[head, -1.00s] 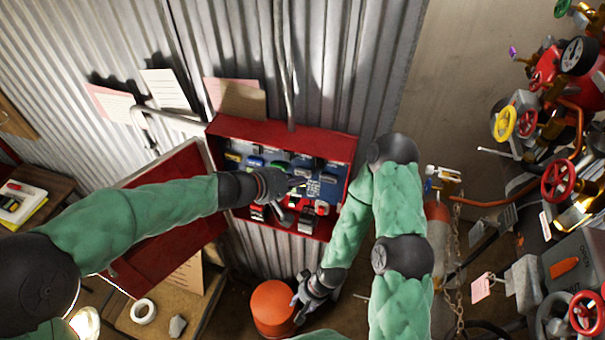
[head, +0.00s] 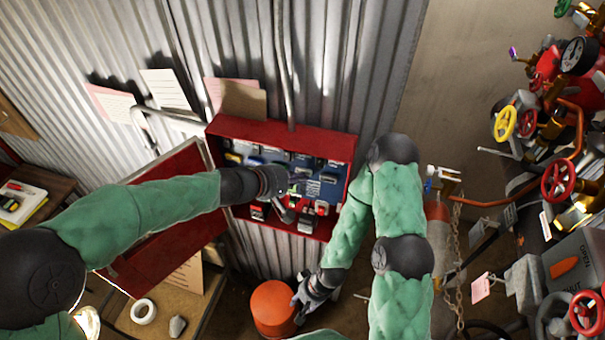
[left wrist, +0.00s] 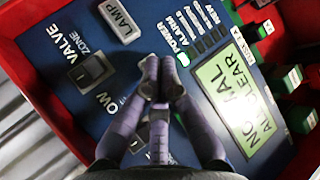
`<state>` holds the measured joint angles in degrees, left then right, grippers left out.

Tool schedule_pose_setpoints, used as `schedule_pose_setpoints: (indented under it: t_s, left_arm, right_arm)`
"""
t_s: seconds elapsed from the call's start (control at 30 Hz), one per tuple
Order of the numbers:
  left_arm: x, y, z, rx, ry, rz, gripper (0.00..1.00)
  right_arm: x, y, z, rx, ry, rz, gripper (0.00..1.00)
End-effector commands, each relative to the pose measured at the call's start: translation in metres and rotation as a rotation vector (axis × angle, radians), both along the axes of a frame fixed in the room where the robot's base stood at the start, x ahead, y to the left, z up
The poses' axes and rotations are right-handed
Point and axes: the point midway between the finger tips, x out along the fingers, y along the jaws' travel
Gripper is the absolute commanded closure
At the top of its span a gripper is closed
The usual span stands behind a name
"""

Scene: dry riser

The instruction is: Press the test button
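The red control box (head: 240,128) hangs open on the corrugated wall, with a blue panel (head: 338,172) inside. In the left wrist view the blue panel (left wrist: 75,22) carries a grey button marked LAMP (left wrist: 118,20), a dark switch by VALVE and ZONE (left wrist: 92,70), and a green screen (left wrist: 238,98) reading ALL CLEAR. No label reading TEST is legible. My left gripper (left wrist: 162,78) has its fingertips together over the panel, below the LAMP button; contact cannot be told. In the head view my left gripper (head: 290,184) partly covers the panel. My right gripper (head: 312,292) is low, beside an orange bucket.
The box's red door (head: 165,222) hangs open to the left, below my left arm. The orange bucket (head: 273,308) stands below the box. Valves with red and yellow handwheels (head: 558,181) crowd the right side. Papers (head: 165,90) are on the wall above left.

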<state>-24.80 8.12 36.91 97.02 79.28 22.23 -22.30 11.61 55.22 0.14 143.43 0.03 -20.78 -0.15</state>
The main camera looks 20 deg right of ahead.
Motion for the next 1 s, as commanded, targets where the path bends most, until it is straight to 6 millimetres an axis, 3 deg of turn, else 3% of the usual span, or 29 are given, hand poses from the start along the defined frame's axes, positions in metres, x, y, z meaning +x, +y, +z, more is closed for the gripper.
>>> schedule_pose_setpoints:
  t_s: [1.0]
  left_arm:
    - [-0.016, 0.011, 0.000, -0.001, 0.000, 0.000, 1.00]
  right_arm:
    - [0.000, 0.000, -0.011, 0.000, 0.000, 0.000, 0.60]
